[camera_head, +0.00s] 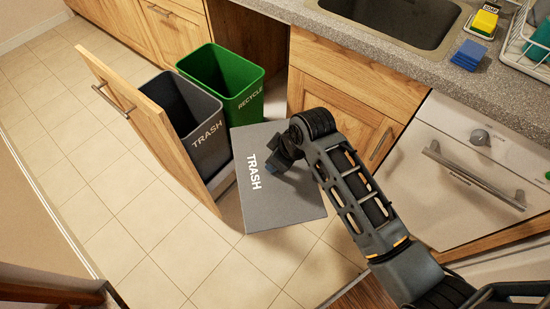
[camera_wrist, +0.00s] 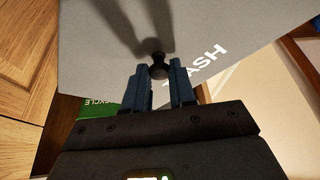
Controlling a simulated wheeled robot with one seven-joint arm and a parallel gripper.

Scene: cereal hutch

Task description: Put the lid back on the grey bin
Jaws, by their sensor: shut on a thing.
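The grey bin (camera_head: 191,122), marked TRASH, stands open in the pulled-out drawer, nearer the drawer front. The grey lid (camera_head: 262,205), also marked TRASH, is held in the air to the right of the bin and apart from its opening. In the wrist view the lid (camera_wrist: 215,25) fills the upper part, with a small black knob (camera_wrist: 158,66) between the fingers. My gripper (camera_wrist: 159,85) is shut on this knob. In the head view my gripper (camera_head: 282,163) is over the lid, and its fingertips are partly hidden by the wrist.
The green RECYCLE bin (camera_head: 223,82) stands behind the grey bin, open, and shows partly in the wrist view. The wooden drawer front (camera_head: 150,125) rises at the left. The cabinet, counter (camera_head: 330,30) and white dishwasher (camera_head: 470,175) bound the right. The tiled floor at left is clear.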

